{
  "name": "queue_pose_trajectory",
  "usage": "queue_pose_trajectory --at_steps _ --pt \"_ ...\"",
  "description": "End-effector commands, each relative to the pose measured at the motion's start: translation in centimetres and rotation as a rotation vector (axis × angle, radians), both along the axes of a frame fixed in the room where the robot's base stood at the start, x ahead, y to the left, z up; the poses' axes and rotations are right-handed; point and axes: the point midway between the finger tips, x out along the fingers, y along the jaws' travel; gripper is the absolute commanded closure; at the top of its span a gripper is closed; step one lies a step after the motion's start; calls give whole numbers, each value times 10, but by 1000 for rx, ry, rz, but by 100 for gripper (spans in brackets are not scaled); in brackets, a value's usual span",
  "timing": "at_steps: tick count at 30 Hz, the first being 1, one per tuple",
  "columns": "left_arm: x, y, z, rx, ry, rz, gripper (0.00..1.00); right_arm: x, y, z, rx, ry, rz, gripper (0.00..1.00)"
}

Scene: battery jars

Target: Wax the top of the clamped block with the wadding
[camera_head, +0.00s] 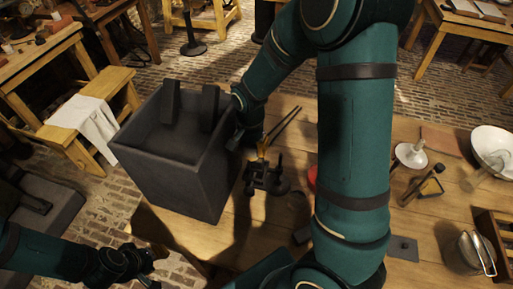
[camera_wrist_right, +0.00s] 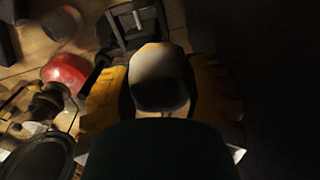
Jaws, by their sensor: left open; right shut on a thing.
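My right gripper (camera_wrist_right: 160,95) has its yellow-padded fingers shut on a pale, rounded piece that looks like the wadding (camera_wrist_right: 158,75). In the head view the right gripper is mostly hidden behind its own arm and the big jar's edge. A dark clamp-like stand (camera_head: 262,178) is on the table beside the jar; a dark frame (camera_wrist_right: 135,22), perhaps the same stand, shows just beyond the pale piece in the wrist view. I cannot make out the clamped block or any contact. My left gripper (camera_head: 146,266) is open and empty, low at the left, away from the stand.
A large dark grey open jar (camera_head: 208,181) stands on the table (camera_head: 180,232) left of the clamp. A red round thing (camera_wrist_right: 66,74) is nearby. A white bowl (camera_head: 493,148), a white dish (camera_head: 411,155) and a metal pot (camera_head: 468,252) stand on the right.

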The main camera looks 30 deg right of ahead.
Motion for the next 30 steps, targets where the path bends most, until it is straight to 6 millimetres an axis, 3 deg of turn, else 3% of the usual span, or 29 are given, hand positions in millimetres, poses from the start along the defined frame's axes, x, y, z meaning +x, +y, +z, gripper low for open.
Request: queue_pose_trajectory --at_steps 11,30 --pt "0 0 5 0 0 0 62 0 0 6 1 -1 1 78" --pt "0 0 48 0 0 0 62 0 0 61 1 -1 1 78"
